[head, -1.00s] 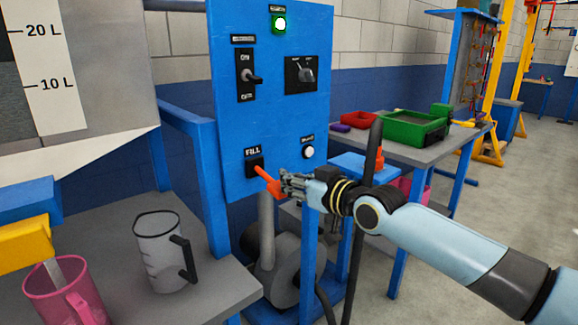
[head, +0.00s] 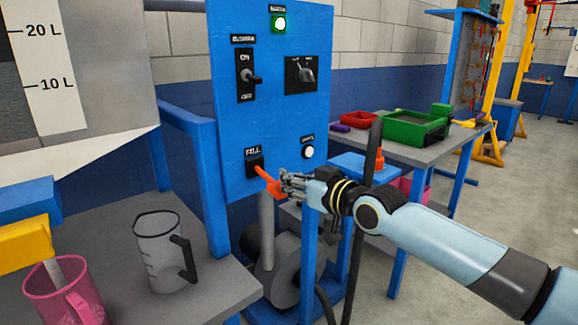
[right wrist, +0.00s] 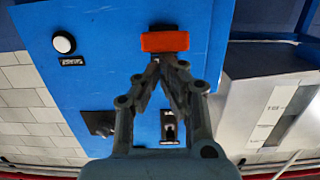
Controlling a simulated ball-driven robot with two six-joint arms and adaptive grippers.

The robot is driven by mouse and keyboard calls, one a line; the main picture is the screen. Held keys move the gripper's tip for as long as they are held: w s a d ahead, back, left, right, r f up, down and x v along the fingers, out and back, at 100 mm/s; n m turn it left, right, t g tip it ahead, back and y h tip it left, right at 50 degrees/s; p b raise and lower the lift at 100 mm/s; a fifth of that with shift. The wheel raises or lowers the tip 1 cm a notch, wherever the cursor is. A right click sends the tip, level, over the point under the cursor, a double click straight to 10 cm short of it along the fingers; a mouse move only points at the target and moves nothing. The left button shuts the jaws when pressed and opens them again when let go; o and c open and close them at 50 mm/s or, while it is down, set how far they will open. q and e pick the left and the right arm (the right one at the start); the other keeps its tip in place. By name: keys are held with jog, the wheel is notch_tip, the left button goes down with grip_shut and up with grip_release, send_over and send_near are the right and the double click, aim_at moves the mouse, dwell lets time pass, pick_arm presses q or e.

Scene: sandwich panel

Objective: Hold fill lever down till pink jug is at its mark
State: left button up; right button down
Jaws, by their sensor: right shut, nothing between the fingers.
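The orange fill lever (head: 268,182) sticks out from the blue panel (head: 275,120) below the FILL label and slopes downward. My right gripper (head: 283,187) is at the lever's outer end. In the right wrist view its fingertips (right wrist: 165,60) are together, at the orange lever end (right wrist: 165,42), with nothing between them. The pink jug (head: 66,292) stands at the lower left under the yellow spout block (head: 25,243), with a pale stream or strip at its mouth. Its mark and fill level cannot be made out. My left gripper is out of view.
A clear jug (head: 160,250) with a dark handle stands on the grey bench (head: 205,285) beside the pink jug.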

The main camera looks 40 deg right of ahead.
pick_arm(q)
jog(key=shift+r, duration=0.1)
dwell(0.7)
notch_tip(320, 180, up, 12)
jog(key=p, duration=1.1)
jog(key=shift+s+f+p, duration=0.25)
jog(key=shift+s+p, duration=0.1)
pick_arm(e)
jog(key=s+r, duration=0.4)
jog(key=s, duration=0.7)
jog(key=shift+d, duration=0.45)
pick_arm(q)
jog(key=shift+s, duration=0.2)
pick_arm(e)
jog(key=shift+w+r, duration=0.1)
